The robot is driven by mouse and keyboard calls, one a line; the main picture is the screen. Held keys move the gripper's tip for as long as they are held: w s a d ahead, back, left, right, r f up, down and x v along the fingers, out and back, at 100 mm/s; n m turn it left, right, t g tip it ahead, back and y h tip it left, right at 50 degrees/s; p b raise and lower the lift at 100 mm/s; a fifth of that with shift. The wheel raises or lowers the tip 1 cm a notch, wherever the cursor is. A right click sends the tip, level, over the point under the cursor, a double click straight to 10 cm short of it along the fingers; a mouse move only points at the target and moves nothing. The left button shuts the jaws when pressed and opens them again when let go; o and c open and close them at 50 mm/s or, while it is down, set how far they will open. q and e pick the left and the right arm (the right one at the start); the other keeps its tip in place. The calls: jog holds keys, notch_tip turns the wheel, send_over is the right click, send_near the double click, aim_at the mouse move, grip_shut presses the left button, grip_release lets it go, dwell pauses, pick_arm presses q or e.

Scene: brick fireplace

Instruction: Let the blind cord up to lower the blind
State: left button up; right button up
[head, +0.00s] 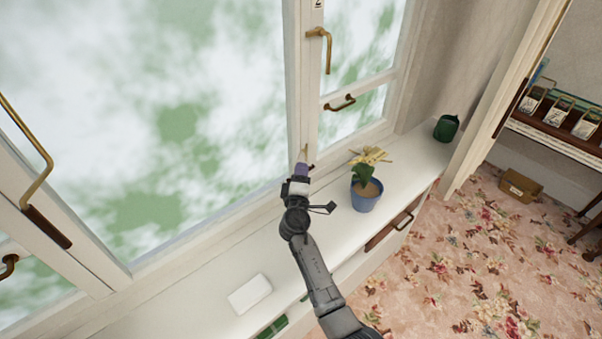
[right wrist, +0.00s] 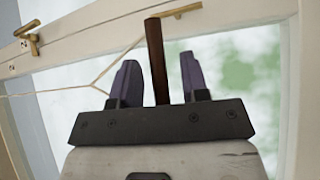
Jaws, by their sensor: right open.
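My right gripper (head: 301,170) is at the window frame's upright, just above the sill, in the head view. In the right wrist view its two purple fingers (right wrist: 158,82) are open. A dark brown upright bar (right wrist: 157,60) stands between them, with gaps on both sides. A brass piece (right wrist: 182,10) shows at its top. A thin pale cord (right wrist: 45,91) comes in from the left and forks near the left finger, one strand running up to the right. Whether it touches the finger is unclear. The blind itself is not visible. My left gripper is not in view.
A blue pot with a plant (head: 367,193) stands on the sill, right of my right gripper. A green pot (head: 446,128) is farther right, and a white block (head: 249,293) lies nearer. Brass window handles (head: 322,48) stick out from the frame. A brown box (head: 520,185) is on the floral floor.

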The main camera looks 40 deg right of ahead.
dwell(0.3)
grip_shut()
dwell(0.4)
